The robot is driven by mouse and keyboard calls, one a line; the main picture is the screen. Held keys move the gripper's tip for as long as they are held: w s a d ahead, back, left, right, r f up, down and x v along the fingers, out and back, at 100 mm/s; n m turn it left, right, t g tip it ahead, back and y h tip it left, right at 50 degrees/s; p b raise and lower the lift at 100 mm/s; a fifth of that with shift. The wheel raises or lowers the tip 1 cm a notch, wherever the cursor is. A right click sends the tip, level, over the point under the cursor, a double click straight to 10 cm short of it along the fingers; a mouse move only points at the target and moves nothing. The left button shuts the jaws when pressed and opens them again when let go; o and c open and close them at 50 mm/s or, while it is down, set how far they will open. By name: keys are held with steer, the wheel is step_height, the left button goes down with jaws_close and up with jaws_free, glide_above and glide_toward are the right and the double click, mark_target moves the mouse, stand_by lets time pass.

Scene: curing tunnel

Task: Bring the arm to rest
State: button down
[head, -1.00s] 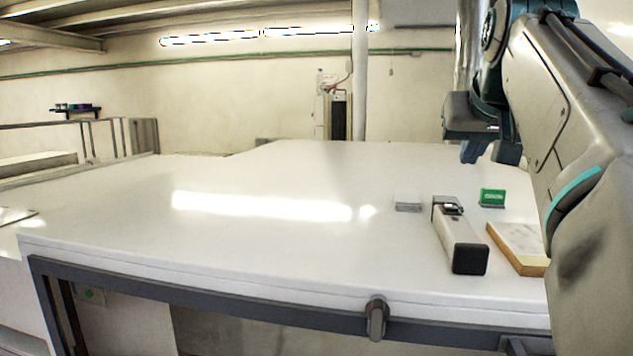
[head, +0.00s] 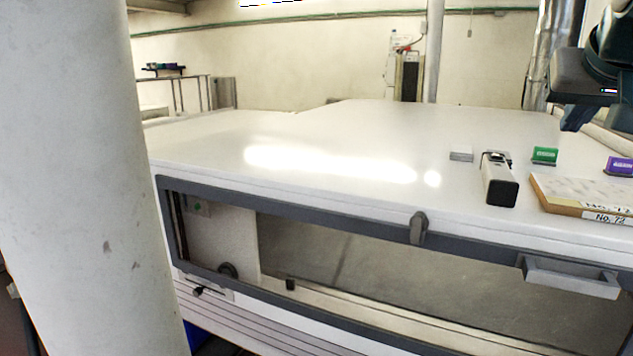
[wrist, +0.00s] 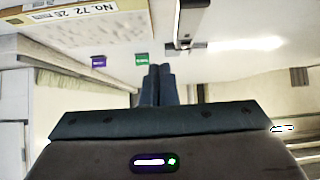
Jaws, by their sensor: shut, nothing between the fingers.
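My gripper (head: 577,118) is at the upper right of the head view, raised above the far right part of the white table (head: 330,150). Part of my arm is cut off by the frame edge. In the wrist view my gripper's fingers (wrist: 158,85) are together, with nothing between them. They are apart from the things on the table.
On the table's right are a grey block (head: 461,155), a white and black handheld device (head: 499,180), a green card holder (head: 545,155), a purple one (head: 619,165) and a board labelled No. 72 (head: 580,195). A pale column (head: 90,180) fills the left. The table's left half is clear.

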steer(key=a+f+n+g+y, duration=0.1)
steer(key=a+f, duration=0.3)
steer(key=f, duration=0.4)
steer(key=s+a+f+n+g+y, duration=0.1)
steer(key=a+f, duration=0.3)
steer(key=f, duration=0.3)
steer(key=a+f+n+g+y, duration=0.1)
steer(key=a+f, duration=0.3)
steer(key=f, duration=0.4)
steer(key=s+a+f+g, duration=0.1)
steer(key=s+a+f, duration=0.1)
steer(key=f, duration=0.4)
steer(key=s+a+f+n+g, duration=0.1)
steer(key=s+a+f, duration=0.2)
steer(key=s+f, duration=0.2)
steer(key=s+a+f+g+y, duration=0.1)
steer(key=s+a+f, duration=0.2)
steer(key=f, duration=0.3)
steer(key=shift+s+f+n, duration=0.25)
steer(key=shift+f+n, duration=0.15)
